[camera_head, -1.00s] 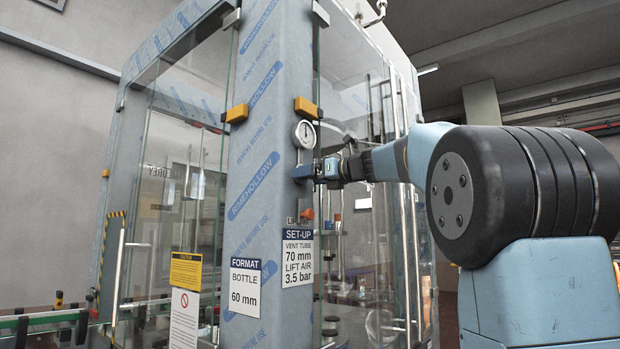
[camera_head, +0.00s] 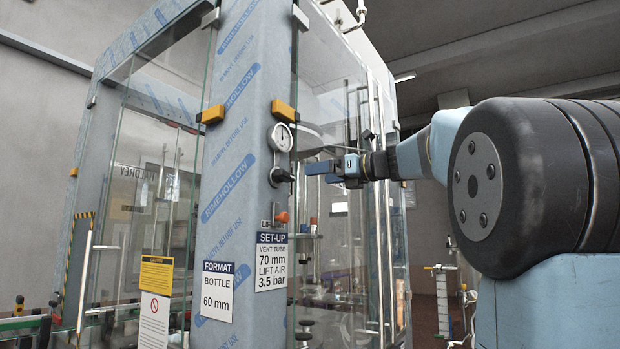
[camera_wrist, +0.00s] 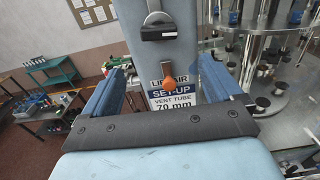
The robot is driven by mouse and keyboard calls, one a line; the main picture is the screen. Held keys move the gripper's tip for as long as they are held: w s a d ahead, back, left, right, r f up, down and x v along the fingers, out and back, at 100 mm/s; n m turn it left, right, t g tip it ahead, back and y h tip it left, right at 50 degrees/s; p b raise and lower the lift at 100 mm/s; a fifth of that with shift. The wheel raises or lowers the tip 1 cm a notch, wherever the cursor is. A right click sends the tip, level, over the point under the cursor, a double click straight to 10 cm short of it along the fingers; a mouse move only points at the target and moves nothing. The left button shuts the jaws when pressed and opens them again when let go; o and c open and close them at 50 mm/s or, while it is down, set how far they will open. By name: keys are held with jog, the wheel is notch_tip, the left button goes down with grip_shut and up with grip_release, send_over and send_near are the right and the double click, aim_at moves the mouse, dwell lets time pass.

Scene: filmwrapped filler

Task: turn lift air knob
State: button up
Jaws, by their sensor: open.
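A black knob (camera_head: 281,177) sits on the wrapped column (camera_head: 232,160) just below a round white pressure gauge (camera_head: 280,137). The knob also shows in the wrist view (camera_wrist: 162,33), top centre, with a pale mark across its front. My gripper (camera_head: 314,168) is to the right of the knob and apart from it. In the wrist view my gripper (camera_wrist: 160,72) has its two blue fingers spread wide with nothing between them in grip. An orange-handled lever (camera_head: 282,217) is below the knob, over a partly hidden "LIFT AIR" label (camera_wrist: 158,82).
A set-up sign (camera_head: 271,262) reads "LIFT AIR 3.5 bar", and a format sign (camera_head: 217,291) is beside it. Yellow-orange blocks (camera_head: 284,111) stick out above the gauge. Glass panels flank the column. Benches (camera_wrist: 50,72) stand far off at left, with open floor before them.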

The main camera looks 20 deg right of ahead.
aim_at(290, 176)
jog(key=shift+v, duration=0.8)
jog(key=shift+c, duration=0.2)
jog(key=shift+n, duration=0.4)
jog(key=c, duration=0.3)
jog(key=n, duration=0.4)
jog(key=shift+r, duration=0.15)
jog(key=c, duration=0.5)
jog(key=n, duration=0.5)
jog(key=shift+w+d+r+n, duration=0.1)
jog(key=shift+r+n, duration=0.1)
jog(key=shift+n, duration=0.2)
jog(key=w+a+n, duration=0.2)
jog(key=w, duration=0.1)
jog(key=w+a+n, duration=0.2)
jog(key=w+a, duration=0.1)
jog(key=w, duration=0.1)
jog(key=w+a+n, duration=0.2)
jog(key=w+a, duration=0.1)
jog(key=w, duration=0.1)
jog(key=shift+w+r, duration=0.1)
jog(key=shift+r, duration=0.05)
grip_shut()
